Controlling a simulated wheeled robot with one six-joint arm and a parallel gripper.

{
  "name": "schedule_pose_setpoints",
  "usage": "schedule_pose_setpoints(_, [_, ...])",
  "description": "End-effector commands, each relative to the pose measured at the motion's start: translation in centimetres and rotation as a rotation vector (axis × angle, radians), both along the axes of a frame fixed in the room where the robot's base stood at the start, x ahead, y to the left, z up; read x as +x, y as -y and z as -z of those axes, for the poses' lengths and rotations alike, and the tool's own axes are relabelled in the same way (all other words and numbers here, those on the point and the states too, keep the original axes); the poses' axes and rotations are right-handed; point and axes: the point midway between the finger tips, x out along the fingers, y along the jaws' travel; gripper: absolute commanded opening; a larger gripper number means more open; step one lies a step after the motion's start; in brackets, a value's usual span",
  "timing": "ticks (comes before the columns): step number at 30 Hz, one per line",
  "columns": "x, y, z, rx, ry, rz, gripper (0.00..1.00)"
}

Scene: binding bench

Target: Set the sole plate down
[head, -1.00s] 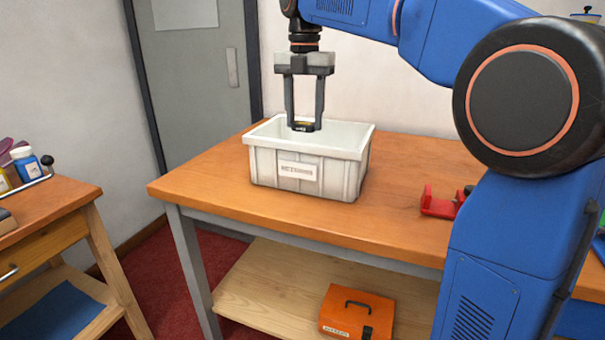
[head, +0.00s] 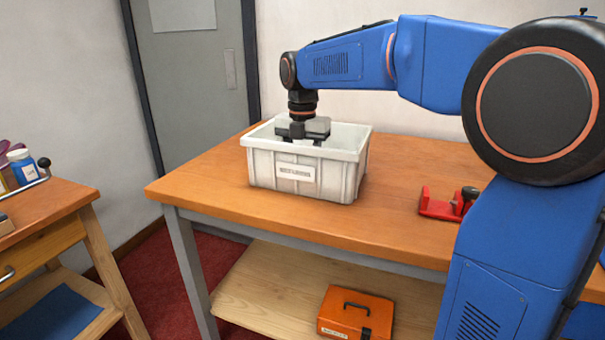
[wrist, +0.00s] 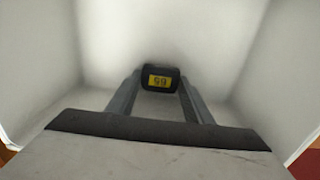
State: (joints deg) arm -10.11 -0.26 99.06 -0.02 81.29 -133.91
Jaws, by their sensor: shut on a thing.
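The sole plate (wrist: 160,77) shows in the wrist view as a small dark piece with a yellow number label, at the ends of my fingers. My gripper (wrist: 159,92) is shut on it, down inside a pale grey bin (head: 300,172) on the bench. In the head view only the top of my gripper shows above the bin's rim. The fingers and the plate are hidden there by the front wall. I cannot tell whether the plate touches the bin's floor.
The bin's walls (wrist: 35,70) stand close around my gripper. The wooden bench (head: 220,190) is clear beside the bin. A red fixture (head: 438,205) stands to the right. An orange case (head: 355,314) lies on the lower shelf. A side table with bottles (head: 22,167) stands at left.

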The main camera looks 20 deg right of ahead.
Motion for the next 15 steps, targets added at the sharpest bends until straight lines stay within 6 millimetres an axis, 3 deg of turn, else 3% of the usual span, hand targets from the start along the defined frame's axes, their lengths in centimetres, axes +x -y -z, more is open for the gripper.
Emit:
schedule_pose_setpoints(13, [0.00, 0.00, 0.92, 0.000, 0.000, 0.000, 0.23])
schedule_pose_setpoints(14, [0.00, 0.00, 0.89, 0.000, 0.000, 0.000, 0.53])
schedule_pose_setpoints(15, [0.00, 0.00, 0.87, 0.001, 0.001, 0.000, 0.63])
